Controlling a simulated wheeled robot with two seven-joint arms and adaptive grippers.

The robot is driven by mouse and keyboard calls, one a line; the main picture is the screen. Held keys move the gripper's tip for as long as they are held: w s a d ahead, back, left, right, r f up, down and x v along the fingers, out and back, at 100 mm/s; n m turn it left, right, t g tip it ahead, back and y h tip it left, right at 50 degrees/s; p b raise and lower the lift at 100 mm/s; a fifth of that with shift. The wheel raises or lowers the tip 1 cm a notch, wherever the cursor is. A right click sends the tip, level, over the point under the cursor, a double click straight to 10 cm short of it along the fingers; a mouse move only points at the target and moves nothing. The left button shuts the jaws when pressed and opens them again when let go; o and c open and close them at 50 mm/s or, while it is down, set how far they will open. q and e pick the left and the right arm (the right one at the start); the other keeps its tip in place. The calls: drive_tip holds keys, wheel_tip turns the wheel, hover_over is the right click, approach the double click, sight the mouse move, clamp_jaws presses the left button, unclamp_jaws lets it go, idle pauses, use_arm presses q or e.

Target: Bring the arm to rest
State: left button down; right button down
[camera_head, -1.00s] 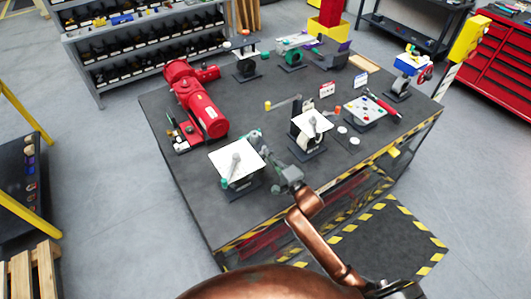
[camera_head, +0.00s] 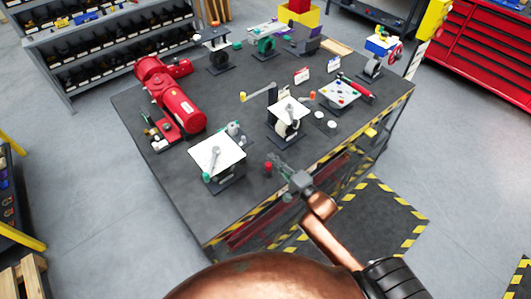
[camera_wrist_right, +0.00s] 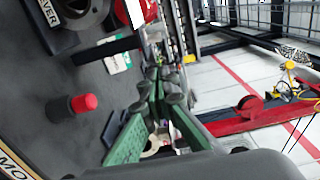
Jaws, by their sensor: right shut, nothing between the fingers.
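My right gripper (camera_head: 277,163) is shut and empty above the table's near edge, to the right of the near valve stand with a white square plate (camera_head: 214,150) and a grey lever. It is apart from that stand. A second valve stand with a white plate (camera_head: 290,108) stands farther back. A small red-topped knob (camera_head: 268,167) is just left of my gripper. In the right wrist view, my gripper's green fingers (camera_wrist_right: 155,103) point along the table side, and the red-topped knob (camera_wrist_right: 84,103) stands on the dark tabletop. My left gripper is not seen.
A red motor-like actuator (camera_head: 172,97) lies at the table's left. A striped floor mat (camera_head: 375,225) lies beside the table.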

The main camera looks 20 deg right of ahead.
drive_tip(key=shift+s+d, duration=0.1)
drive_tip(key=shift+s, duration=0.4)
